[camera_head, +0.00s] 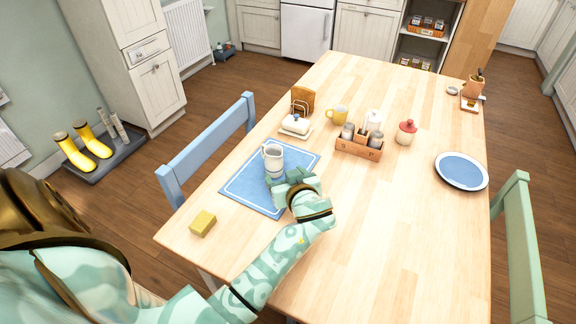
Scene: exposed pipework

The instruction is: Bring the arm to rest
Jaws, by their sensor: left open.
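My left arm (275,262) is pale green with dark bands and reaches over the near part of the wooden table. My left gripper (284,181) is open at its end, above the blue placemat (251,187). A white and grey mug (273,160) stands upright on the placemat, just beyond the gripper. The gripper overlaps the mug's lower part in the picture; I cannot tell whether they touch. My right gripper is not in view.
A yellow sponge (203,223) lies near the table's left edge. A butter dish (296,125), a wooden caddy (359,148), a red-lidded jar (406,132) and a blue plate (461,171) stand farther off. The table's near right is clear. A blue chair (210,148) is at the left.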

